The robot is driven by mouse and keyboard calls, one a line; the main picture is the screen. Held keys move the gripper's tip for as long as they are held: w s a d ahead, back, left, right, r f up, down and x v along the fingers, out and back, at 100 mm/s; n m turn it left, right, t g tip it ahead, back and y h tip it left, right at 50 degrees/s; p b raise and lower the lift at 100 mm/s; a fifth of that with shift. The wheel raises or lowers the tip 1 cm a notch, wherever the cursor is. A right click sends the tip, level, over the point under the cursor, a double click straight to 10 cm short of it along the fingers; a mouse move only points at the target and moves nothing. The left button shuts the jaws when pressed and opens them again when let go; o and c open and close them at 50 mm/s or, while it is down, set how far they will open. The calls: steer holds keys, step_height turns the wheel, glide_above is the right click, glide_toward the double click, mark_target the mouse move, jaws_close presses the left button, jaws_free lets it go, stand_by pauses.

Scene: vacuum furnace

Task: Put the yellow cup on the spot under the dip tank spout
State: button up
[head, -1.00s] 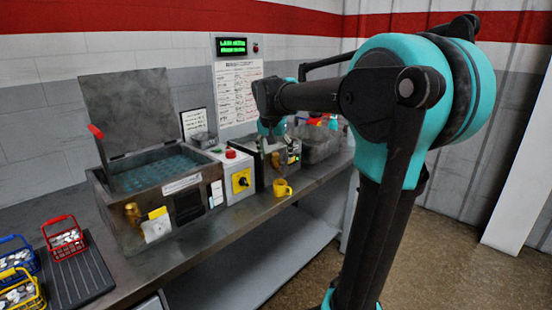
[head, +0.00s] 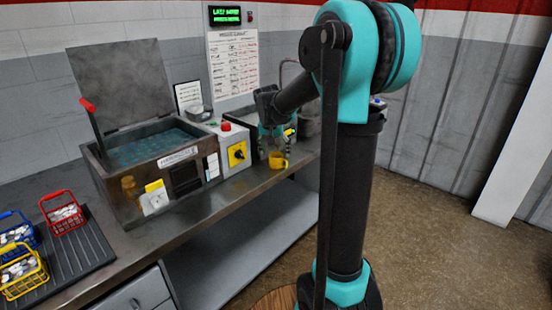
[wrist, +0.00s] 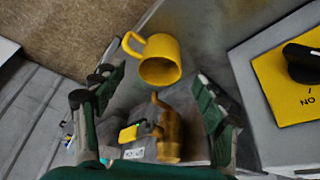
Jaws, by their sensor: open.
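The yellow cup (head: 278,160) stands on the bench near its front edge, right of the grey control box. It also shows in the wrist view (wrist: 160,62), with its handle to the left. My gripper (wrist: 153,82) is open and empty, its fingers pointing toward the cup, which lies just beyond the fingertips. In the head view my gripper (head: 272,134) hangs above and behind the cup. The dip tank (head: 160,165) has its lid up and liquid inside.
The control box (head: 232,150) with a yellow switch plate and red button stands between tank and cup. Red (head: 62,213), blue (head: 14,232) and yellow (head: 22,272) baskets of parts stand at the left. Bench front is narrow below the tank.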

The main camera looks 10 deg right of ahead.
mark_target(278, 153)
steer(key=shift+x, duration=2.45)
steer(key=shift+c, duration=0.2)
steer(key=c, duration=1.2)
steer(key=shift+w, duration=0.15)
steer(key=shift+w+d, duration=0.35)
steer(key=shift+w, duration=0.35)
steer(key=shift+w+d, duration=0.4)
steer(key=shift+w, duration=0.35)
